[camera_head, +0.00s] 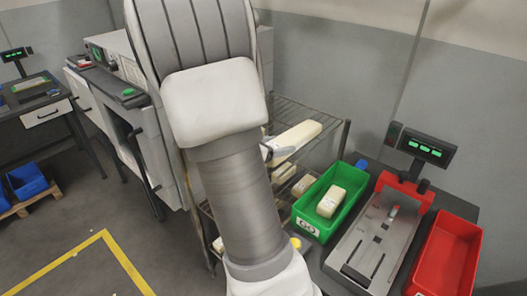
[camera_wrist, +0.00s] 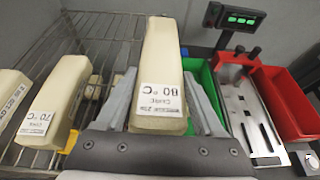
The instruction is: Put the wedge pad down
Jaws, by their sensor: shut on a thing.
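The wedge pad, a long cream block (camera_wrist: 162,60) with a white label reading 80 °C, fills the middle of the wrist view. My gripper (camera_wrist: 160,82) is shut on it, with one grey finger on each side. The pad's far end points away from me. In the head view the cream pad (camera_head: 296,137) shows beside my arm, above the wire rack; most of my gripper is hidden behind the arm there. The pad's underside is hidden in both views.
A wire rack (camera_wrist: 99,27) holds other cream pads, including one labelled 70 °C (camera_wrist: 56,98). A green bin (camera_head: 349,207) holds a cream block. Right of it stand a grey-and-red fixture (camera_head: 373,243), a red bin (camera_head: 447,250) and a green-lit display (camera_head: 427,148).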

